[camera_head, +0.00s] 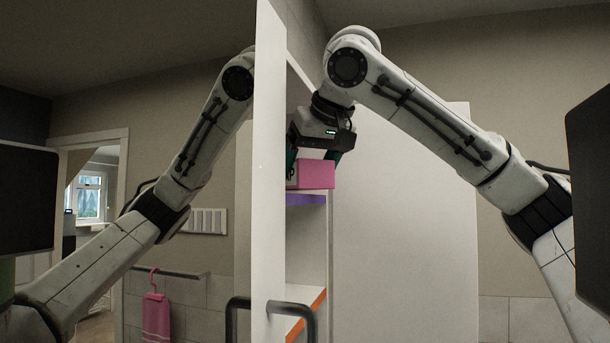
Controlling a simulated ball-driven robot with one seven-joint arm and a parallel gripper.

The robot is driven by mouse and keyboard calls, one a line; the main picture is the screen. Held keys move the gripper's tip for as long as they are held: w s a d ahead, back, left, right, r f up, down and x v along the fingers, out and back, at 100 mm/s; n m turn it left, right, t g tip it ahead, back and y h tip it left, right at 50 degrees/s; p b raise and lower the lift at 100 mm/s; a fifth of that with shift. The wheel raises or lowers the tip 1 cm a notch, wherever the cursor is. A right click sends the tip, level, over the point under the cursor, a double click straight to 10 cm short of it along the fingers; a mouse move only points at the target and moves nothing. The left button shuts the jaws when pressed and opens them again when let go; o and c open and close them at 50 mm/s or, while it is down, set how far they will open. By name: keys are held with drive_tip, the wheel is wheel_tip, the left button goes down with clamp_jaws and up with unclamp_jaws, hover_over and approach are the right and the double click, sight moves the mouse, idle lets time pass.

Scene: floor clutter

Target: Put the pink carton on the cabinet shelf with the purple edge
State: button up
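The pink carton (317,174) is at the cabinet opening, just above the shelf with the purple edge (305,199). Its right side reaches past the right end of that edge in the picture. Whether its underside touches the shelf I cannot tell. My gripper (315,160) comes down from above, with one teal finger at the carton's left side and the other at its upper right. The fingers appear shut on the carton; their lower parts are partly hidden. The inner part of the shelf is hidden by the carton and the white door.
The upright white cabinet door (268,200) stands close on the left of the opening, with a dark handle (312,318). A lower shelf has an orange edge (308,315). A pink towel (156,318) hangs from a rail at the left. The wall right of the cabinet is bare.

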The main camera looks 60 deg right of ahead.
drive_tip(key=shift+w+d+f, duration=0.2)
drive_tip(key=shift+w+f, duration=0.05)
drive_tip(key=shift+f, duration=0.2)
drive_tip(key=shift+a+r, duration=0.15)
drive_tip(key=shift+a, duration=0.1)
drive_tip(key=shift+s, duration=0.1)
drive_tip(key=o, duration=1.1)
drive_tip(key=shift+d, duration=0.1)
drive_tip(key=shift+s+r, duration=0.15)
drive_tip(key=shift+r, duration=0.15)
drive_tip(key=p+v, duration=0.1)
drive_tip(key=v, duration=1)
drive_tip(key=shift+a, duration=0.2)
drive_tip(key=shift+s, duration=0.1)
